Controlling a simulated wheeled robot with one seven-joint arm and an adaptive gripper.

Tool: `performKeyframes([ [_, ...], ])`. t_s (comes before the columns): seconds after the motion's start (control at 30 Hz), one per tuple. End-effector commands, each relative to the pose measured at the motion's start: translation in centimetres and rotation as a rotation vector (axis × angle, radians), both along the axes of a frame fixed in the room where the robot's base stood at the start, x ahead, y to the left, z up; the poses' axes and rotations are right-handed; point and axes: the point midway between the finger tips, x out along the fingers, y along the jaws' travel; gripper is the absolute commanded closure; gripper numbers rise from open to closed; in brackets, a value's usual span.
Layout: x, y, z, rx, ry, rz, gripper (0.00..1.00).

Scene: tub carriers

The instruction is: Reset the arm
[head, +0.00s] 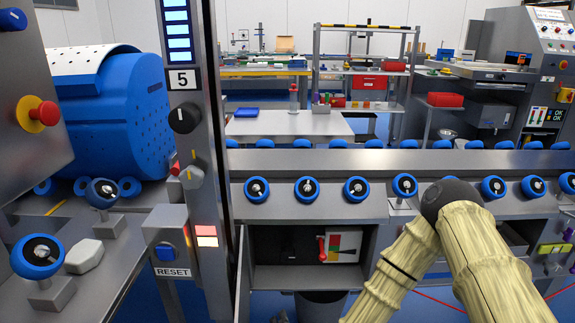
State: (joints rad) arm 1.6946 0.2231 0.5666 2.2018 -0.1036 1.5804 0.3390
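My arm (489,259) shows at the lower right of the head view. Two pale, bamboo-like links meet at a dark round joint, bent like an elbow, in front of the grey machine rail. Both links run out of the bottom of the picture. My gripper is not in view, so I cannot see whether it is open or holding anything.
A grey box labelled RESET with a blue button (165,252) stands left, beside a tall grey post (191,110). A long rail (330,207) with several blue-rimmed knobs crosses the middle. A blue perforated drum (125,120) stands far left. Shelves and a white table (290,126) stand behind.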

Motion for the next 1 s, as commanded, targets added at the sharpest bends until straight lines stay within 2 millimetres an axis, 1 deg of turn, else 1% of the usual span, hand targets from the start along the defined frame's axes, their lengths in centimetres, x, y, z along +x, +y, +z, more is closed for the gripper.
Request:
performKeyframes([
  [0.03, -1.9, -0.6, -2.2, -0.061, 0.066, 0.056, 0.34],
  [0.1, -4.6, -1.6, -5.0, -0.142, 0.158, 0.13, 0.34],
  [0.17, -7.1, -2.8, -7.2, -0.21, 0.239, 0.191, 0.34],
  [0.2, -8.8, -3.7, -8.6, -0.254, 0.292, 0.23, 0.34],
  [0.27, -11.3, -5.2, -10.4, -0.316, 0.371, 0.286, 0.34],
  [0.3, -13.0, -6.3, -11.4, -0.356, 0.423, 0.322, 0.34],
  [0.37, -15.7, -8.2, -12.8, -0.416, 0.504, 0.375, 0.34],
  [0.43, -18.6, -10.5, -14.0, -0.478, 0.595, 0.431, 0.34],
  [0.5, -21.4, -12.8, -14.9, -0.534, 0.682, 0.481, 0.34],
  [0.6, -24.7, -15.7, -15.5, -0.593, 0.787, 0.538, 0.34],
  [0.7, -27.6, -18.2, -15.6, -0.64, 0.879, 0.583, 0.34],
  [0.8, -30.0, -20.5, -15.4, -0.677, 0.961, 0.619, 0.34],
  [0.93, -32.9, -23.0, -14.7, -0.717, 1.06, 0.662, 0.34],
  [0.97, -32.6, -22.8, -13.8, -0.713, 1.052, 0.66, 0.34],
  [1.0, -32.5, -22.7, -13.2, -0.712, 1.049, 0.658, 0.34],
])
